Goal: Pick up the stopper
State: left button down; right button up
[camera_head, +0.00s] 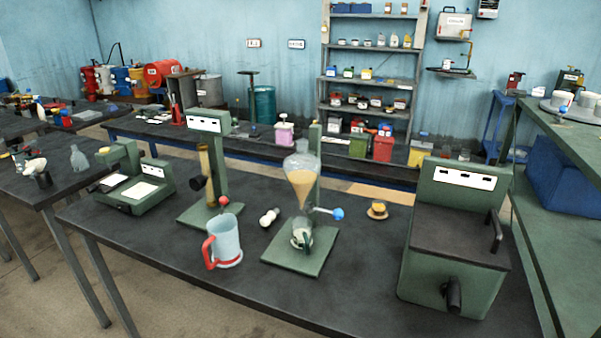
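A small white knobbed piece (269,217), which looks like the stopper, lies on its side on the dark table (345,275). It lies between the clear jug with a red handle (226,243) and the green funnel stand (290,258). The stand holds a glass separating funnel (302,181) with amber liquid and a blue-ended tap (337,213). The funnel's neck looks open at the top. A small glass vessel (301,236) stands under the funnel. Neither of my grippers is in view.
A green box device (457,235) stands at the right. A green stand with a tube (203,170) and a green instrument (138,180) stand at the left. A small yellow-brown item (377,210) lies right of the funnel. The table's front middle is clear.

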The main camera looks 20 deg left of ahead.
aim_at(265, 222)
jog(key=i+j+z, duration=0.1)
jog(key=j+z, duration=0.15)
jog(key=j, duration=0.4)
jog(key=i+j+z, duration=0.1)
jog(key=j+z, duration=0.15)
jog(key=j, duration=0.45)
